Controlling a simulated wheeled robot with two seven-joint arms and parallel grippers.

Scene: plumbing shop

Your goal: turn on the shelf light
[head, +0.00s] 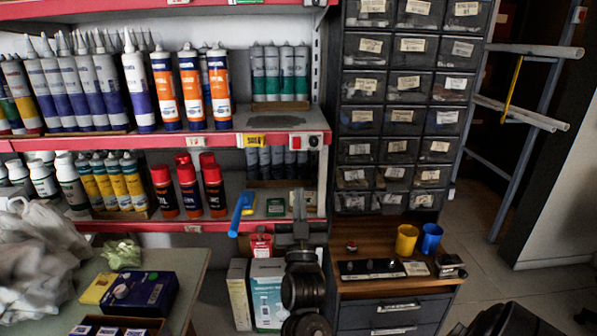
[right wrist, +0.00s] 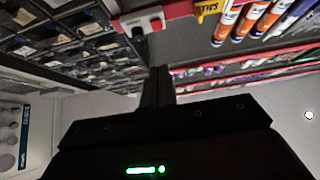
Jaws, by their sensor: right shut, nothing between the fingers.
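A small white switch box (head: 305,142) with a red part and a dark part sits on the red front edge of the middle shelf, at its right end. In the right wrist view the same box (right wrist: 142,24) is at the top, just beyond the fingertips. My right gripper (head: 299,198) points up, below the box, in front of the lower shelf. Its fingers (right wrist: 158,75) are shut with nothing between them. A gap shows between fingertips and box in the head view. No lit lamp on the shelf is visible. My left gripper is not in view.
Shelves (head: 190,140) hold several tubes and spray cans left of the gripper. A drawer cabinet (head: 405,100) stands to the right. Below it, a wooden-topped cabinet (head: 375,285) bears a yellow cup (head: 406,240) and a blue cup (head: 430,238). A blue-handled tool (head: 238,213) is close left.

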